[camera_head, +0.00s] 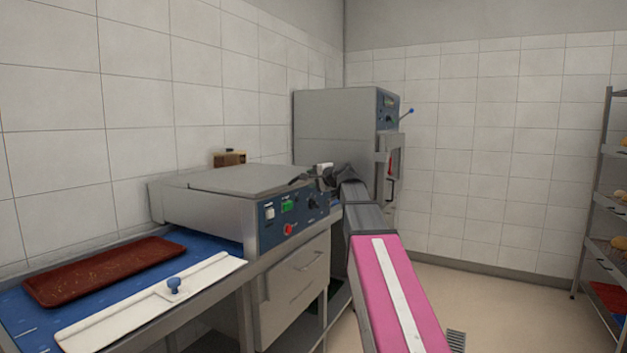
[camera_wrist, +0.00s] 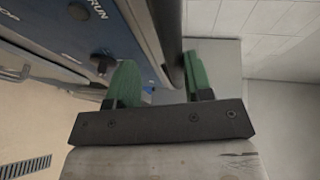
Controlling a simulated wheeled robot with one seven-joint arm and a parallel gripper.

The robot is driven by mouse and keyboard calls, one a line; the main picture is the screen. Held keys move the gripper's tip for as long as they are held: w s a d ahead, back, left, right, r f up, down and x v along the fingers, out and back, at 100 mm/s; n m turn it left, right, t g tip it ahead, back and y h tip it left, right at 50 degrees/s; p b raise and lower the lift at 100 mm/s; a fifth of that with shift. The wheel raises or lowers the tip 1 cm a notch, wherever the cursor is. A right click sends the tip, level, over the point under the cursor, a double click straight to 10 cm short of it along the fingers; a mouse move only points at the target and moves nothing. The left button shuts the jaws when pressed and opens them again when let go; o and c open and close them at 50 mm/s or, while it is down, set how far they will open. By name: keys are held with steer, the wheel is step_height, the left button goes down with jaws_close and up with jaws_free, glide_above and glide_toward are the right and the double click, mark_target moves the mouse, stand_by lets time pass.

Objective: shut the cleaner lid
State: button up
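The cleaner (camera_head: 205,215) is a grey metal machine with a blue control panel at its right end. Its flat grey lid (camera_head: 245,179) lies low and nearly level over the top; I cannot tell whether a small gap is left. My gripper (camera_head: 325,173) is at the lid's right end, above the control panel, small and partly hidden by my arm. In the wrist view my gripper (camera_wrist: 162,82) has its two green fingers apart. A dark bar (camera_wrist: 168,40), which looks like the lid's edge or handle, runs between them, nearer the right finger. Contact is unclear.
A taller grey machine (camera_head: 340,125) stands behind. A rack (camera_head: 604,200) stands at right, with open floor before it.

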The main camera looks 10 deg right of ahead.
steer(key=v, duration=1)
steer(key=shift+s+d, duration=0.25)
steer(key=shift+s, duration=0.05)
steer(key=s+a+f+n+g+h, duration=0.2)
steer(key=f+n+g, duration=0.1)
steer(key=f, duration=1.3)
steer(key=s+a+f+n+g+h, duration=0.1)
steer(key=s+a+f+n+g, duration=0.2)
steer(key=f, duration=1.2)
steer(key=s+f+n+g+h, duration=0.2)
steer(key=s+f+g, duration=0.2)
steer(key=s+f, duration=0.4)
steer(key=s+d+f+n+g+h, duration=0.1)
steer(key=s+f, duration=0.7)
steer(key=f, duration=0.8)
steer(key=n+g+h, duration=0.1)
steer(key=n+g, duration=0.1)
steer(key=shift+s+d+f+g+h, duration=0.3)
steer(key=shift+s+f+g, duration=0.1)
